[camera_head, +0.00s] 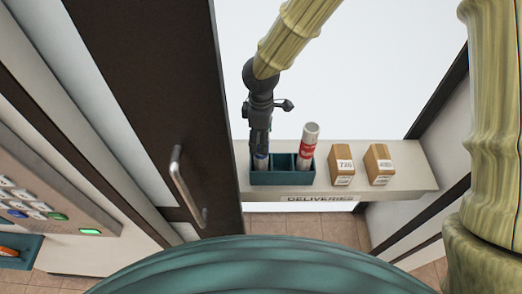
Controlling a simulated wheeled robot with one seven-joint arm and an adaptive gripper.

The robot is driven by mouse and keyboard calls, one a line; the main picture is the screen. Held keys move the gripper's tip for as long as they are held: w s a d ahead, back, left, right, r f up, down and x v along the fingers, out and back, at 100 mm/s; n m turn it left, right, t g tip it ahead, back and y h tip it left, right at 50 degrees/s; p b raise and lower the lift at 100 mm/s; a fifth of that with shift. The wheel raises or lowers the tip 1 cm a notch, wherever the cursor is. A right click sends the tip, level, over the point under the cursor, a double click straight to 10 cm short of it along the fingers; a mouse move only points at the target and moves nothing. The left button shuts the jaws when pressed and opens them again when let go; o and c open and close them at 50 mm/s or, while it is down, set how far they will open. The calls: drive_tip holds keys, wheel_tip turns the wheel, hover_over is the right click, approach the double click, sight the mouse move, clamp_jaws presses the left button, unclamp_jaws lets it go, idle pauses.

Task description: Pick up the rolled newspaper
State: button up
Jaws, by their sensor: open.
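A dark teal divided holder (284,178) stands on the deliveries shelf. A white roll with a red label (307,146) stands upright in its right compartment and sticks out above the rim. A second pale roll with a blue band (261,162) shows low in the left compartment, mostly hidden by my gripper. I cannot tell from the print which roll is the newspaper. My gripper (261,149) points down over the left compartment, with its fingers at the top of the blue-banded roll. The gripper is open; whether the fingers touch the roll is hidden.
Two brown boxes (342,165) (379,164) with white labels stand on the shelf (412,180) right of the holder. A dark door (150,75) with a metal handle (187,188) stands open at the left. A keypad panel (40,205) is far left. Dark-framed walls close the right side.

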drive_tip(key=shift+s+f, duration=0.1)
drive_tip(key=shift+f, duration=0.25)
clamp_jaws()
